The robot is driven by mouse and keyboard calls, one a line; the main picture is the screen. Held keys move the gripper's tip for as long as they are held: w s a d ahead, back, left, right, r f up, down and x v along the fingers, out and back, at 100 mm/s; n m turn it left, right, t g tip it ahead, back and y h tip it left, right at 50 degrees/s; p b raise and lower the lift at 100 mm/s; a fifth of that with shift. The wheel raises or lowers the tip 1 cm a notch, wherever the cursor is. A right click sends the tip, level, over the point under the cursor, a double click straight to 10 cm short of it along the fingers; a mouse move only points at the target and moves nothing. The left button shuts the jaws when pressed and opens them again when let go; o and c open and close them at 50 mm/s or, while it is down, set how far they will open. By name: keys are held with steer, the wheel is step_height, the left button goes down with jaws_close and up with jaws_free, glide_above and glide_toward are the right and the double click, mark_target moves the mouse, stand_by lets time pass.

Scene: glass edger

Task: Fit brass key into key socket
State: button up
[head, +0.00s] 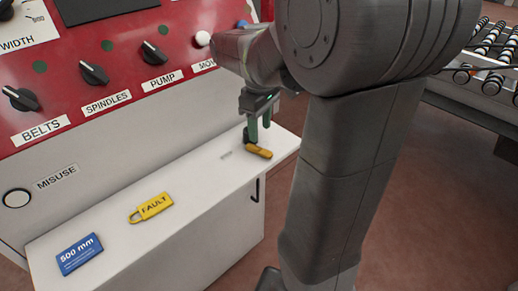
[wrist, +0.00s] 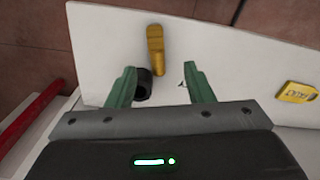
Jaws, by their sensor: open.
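The brass key (head: 259,151), a gold-coloured bar, lies on the white shelf near its right end. In the wrist view the brass key (wrist: 156,50) lies just beyond my fingertips. A short black round piece (wrist: 143,84) is at its near end, close to the left finger; I cannot tell whether it is part of the key. My gripper (head: 260,132) is over the shelf beside the key. In the wrist view my gripper (wrist: 161,72) is open, its green fingers apart with nothing clamped. I cannot identify the key socket for sure in either view.
The white shelf (head: 105,240) also holds a yellow FAULT tag (head: 152,207) and a blue 500 mm block (head: 79,254). A red panel with black knobs (head: 93,73) rises behind it. A roller conveyor (head: 485,75) stands at the right. The shelf between tag and key is mostly clear.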

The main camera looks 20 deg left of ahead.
mark_target(262, 151)
steer(key=f, duration=0.7)
steer(key=shift+w+d+f, duration=0.1)
steer(key=shift+w+f, duration=0.15)
steer(key=shift+f, duration=0.05)
steer(key=shift+c, duration=0.2)
jaws_close()
